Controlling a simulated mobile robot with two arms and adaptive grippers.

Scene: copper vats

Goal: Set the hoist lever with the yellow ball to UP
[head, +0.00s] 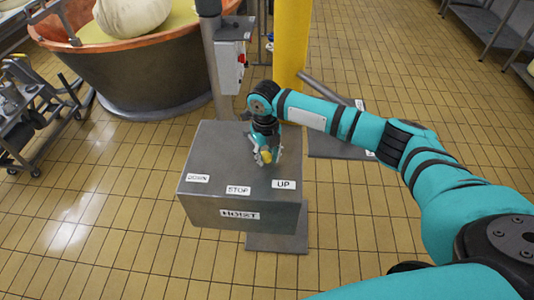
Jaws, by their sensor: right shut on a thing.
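The grey metal hoist box (225,213) stands on a pedestal in the middle of the head view. Its top carries the labels DOWN (198,178), STOP (238,190) and UP (285,184) from left to right; its front reads HOIST. My right gripper (265,157) points down over the box top, behind and slightly left of the UP label. It is shut on the lever's yellow ball (266,155), which shows only in part between the fingers. The lever's rod is mostly hidden, so its exact setting is hard to tell. My left gripper is out of view.
A copper vat (140,75) with a large pale bundle (130,15) stands at the back left. A yellow post (291,40) and a grey control box (230,67) stand behind the hoist box. A metal cart (30,120) is at left. Tiled floor at right is clear.

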